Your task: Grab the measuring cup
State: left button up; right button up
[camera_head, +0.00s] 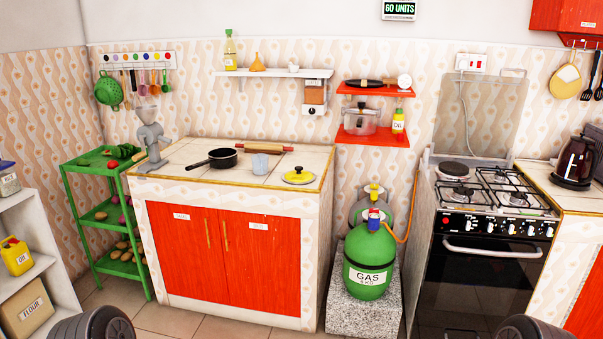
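A small pale blue-grey cup, which looks like the measuring cup (260,165), stands upright on the tiled counter (215,178) above the red cabinet doors. It is between a black saucepan (223,158) on its left and a yellow lid (298,177) on its right. A rolling pin (262,148) lies just behind it. Any markings on the cup are too small to make out. Neither of my grippers is in view; only dark rounded parts, probably of my own arms, show at the bottom left and bottom right edges.
A grey grinder (151,140) stands at the counter's left end. A green gas cylinder (370,262) stands on a stone block right of the cabinet, near the stove (485,230). A green rack (115,215) is at left. Tiled floor shows in front of the cabinet.

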aim_at(260, 161)
jog(key=i, duration=2.4)
jog(key=i+z, duration=0.2)
jog(key=i+j, duration=0.05)
